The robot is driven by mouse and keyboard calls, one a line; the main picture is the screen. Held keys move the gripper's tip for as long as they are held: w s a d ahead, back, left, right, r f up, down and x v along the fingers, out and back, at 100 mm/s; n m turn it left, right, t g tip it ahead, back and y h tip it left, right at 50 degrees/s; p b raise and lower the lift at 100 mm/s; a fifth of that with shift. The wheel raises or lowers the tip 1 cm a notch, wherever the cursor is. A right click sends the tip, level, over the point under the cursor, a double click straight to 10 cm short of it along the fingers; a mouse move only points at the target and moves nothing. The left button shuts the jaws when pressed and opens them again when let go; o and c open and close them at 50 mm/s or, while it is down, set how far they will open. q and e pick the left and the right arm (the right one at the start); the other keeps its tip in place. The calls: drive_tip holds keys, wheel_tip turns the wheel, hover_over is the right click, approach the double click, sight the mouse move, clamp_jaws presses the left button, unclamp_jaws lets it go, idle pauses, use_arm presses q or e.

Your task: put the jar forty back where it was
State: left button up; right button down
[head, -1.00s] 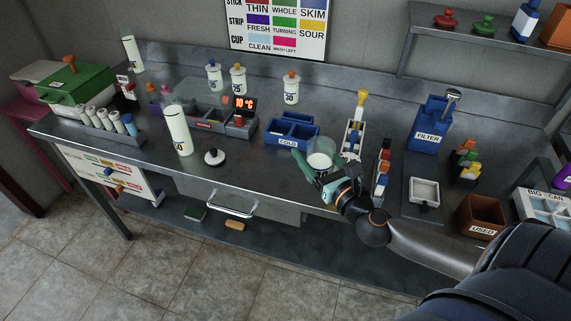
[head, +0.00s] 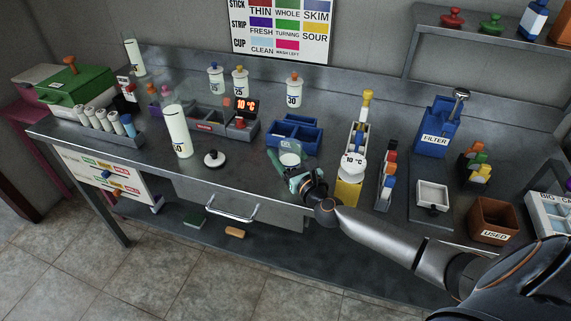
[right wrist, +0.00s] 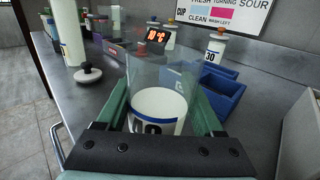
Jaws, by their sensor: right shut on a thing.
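My right gripper (head: 292,176) is shut on a clear jar with white content (head: 289,160), just above or on the bench in front of the blue bin; I cannot tell whether it touches. In the right wrist view the jar (right wrist: 158,104) stands between the green fingers (right wrist: 160,118). Its dark number label is partly hidden by the gripper; it could be 40. My left gripper is not in view.
A tall white jar (head: 176,128) and a black-knobbed white lid (head: 214,158) stand to the left. The blue bin (head: 294,135) is behind the gripper. A yellow-fronted stand (head: 348,193) is on the right. Lidded jars (head: 294,92) stand at the back. Bare bench lies between lid and gripper.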

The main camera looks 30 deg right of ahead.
sight(286, 162)
drive_tip(key=shift+f, duration=1.25)
drive_tip(key=shift+f+b, duration=0.1)
drive_tip(key=shift+b, duration=0.25)
drive_tip(key=shift+f, duration=0.15)
drive_tip(key=shift+c, duration=1.5)
unclamp_jaws()
